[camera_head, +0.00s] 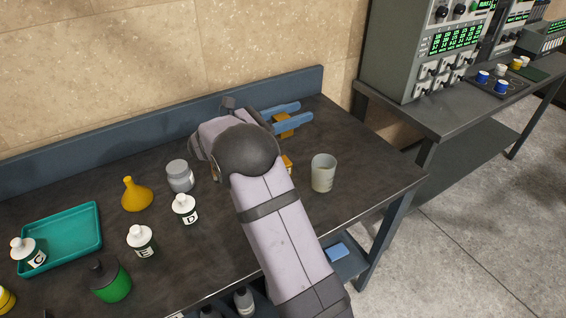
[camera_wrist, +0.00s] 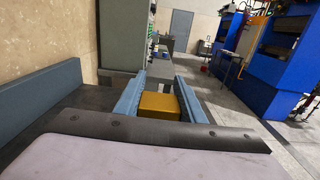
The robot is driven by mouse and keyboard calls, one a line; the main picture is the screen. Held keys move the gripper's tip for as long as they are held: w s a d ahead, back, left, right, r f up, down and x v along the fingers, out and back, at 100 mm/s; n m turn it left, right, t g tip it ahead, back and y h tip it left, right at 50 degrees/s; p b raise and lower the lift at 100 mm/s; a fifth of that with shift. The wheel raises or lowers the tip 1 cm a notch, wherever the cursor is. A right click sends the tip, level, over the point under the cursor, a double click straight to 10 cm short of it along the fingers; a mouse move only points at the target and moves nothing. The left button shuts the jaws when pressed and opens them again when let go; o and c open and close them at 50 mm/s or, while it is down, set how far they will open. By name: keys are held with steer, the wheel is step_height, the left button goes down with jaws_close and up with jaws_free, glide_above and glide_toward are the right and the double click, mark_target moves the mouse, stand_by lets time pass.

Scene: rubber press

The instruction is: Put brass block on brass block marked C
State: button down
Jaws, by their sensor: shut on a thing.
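My gripper (camera_head: 304,111) has long blue fingers and is shut on a brass block (camera_head: 283,122), which sits between them towards their base. In the wrist view, the gripper (camera_wrist: 160,82) shows one finger on each side of the held brass block (camera_wrist: 160,106). A second brass piece (camera_head: 289,163) shows in the head view just right of my dark wrist joint, nearer than the held block. My arm hides most of it. No letter C can be read on either brass piece. How high the held block is above the table cannot be told.
A translucent beaker (camera_head: 323,173) stands right of my arm on the dark table (camera_head: 375,170). A blue backboard (camera_head: 120,137) runs along the rear edge.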

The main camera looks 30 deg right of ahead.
step_height(320, 180, down, 10)
steer(key=p, duration=0.1)
steer(key=shift+p, duration=0.4)
stand_by(0.5)
steer(key=shift+d, duration=0.1)
steer(key=c, duration=1.2)
jaws_free()
steer(key=shift+f, duration=0.1)
steer(key=shift+o, duration=0.2)
steer(key=shift+a, duration=0.25)
steer(key=shift+a+b, duration=0.9)
steer(key=shift+a, duration=0.2)
step_height(320, 180, up, 7)
steer(key=shift+a+r+b, duration=0.15)
steer(key=shift+b, duration=0.4)
